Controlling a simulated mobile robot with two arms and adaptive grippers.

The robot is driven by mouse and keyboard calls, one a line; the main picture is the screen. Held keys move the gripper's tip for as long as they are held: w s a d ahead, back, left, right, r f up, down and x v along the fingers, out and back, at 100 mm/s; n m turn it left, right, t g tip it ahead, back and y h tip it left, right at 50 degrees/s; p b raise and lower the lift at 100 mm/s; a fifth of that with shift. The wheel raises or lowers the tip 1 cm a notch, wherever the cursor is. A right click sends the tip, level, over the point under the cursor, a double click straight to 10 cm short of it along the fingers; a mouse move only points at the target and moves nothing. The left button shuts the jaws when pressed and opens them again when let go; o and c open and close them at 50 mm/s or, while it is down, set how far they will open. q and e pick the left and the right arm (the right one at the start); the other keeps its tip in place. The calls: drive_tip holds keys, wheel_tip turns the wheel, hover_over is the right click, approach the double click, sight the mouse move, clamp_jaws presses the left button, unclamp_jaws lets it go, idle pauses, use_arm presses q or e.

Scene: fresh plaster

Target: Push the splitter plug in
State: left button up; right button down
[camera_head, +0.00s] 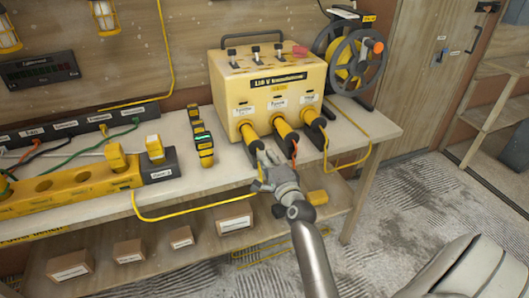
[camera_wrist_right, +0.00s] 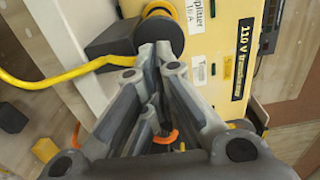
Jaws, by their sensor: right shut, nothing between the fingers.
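The yellow transformer box (camera_head: 235,90) stands on the bench with several labelled sockets along its lower front. Yellow plugs with dark rear ends sit in them; the leftmost plug (camera_head: 249,133) is right ahead of my right gripper (camera_head: 263,157). In the right wrist view, the shut fingertips (camera_wrist_right: 160,50) are at the dark rear end of a yellow plug (camera_wrist_right: 158,10), beside a label reading "Splitter 10 A" (camera_wrist_right: 194,12). I cannot tell whether they touch it, or how deep it sits. My left gripper is out of view.
A middle plug (camera_head: 284,129) and a right plug (camera_head: 311,118) are close on the right. A cable reel (camera_head: 350,60) stands behind. A yellow power strip (camera_head: 70,185) and small yellow-black devices (camera_head: 203,145) are on the left. A yellow cable (camera_head: 185,213) hangs at the bench's front edge.

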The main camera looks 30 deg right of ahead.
sight(261, 147)
drive_tip(key=shift+x, duration=1)
drive_tip(key=shift+w, duration=0.1)
drive_tip(key=x, duration=0.4)
drive_tip(key=shift+w+b, duration=0.15)
drive_tip(key=shift+b, duration=0.2)
drive_tip(key=shift+r, duration=0.2)
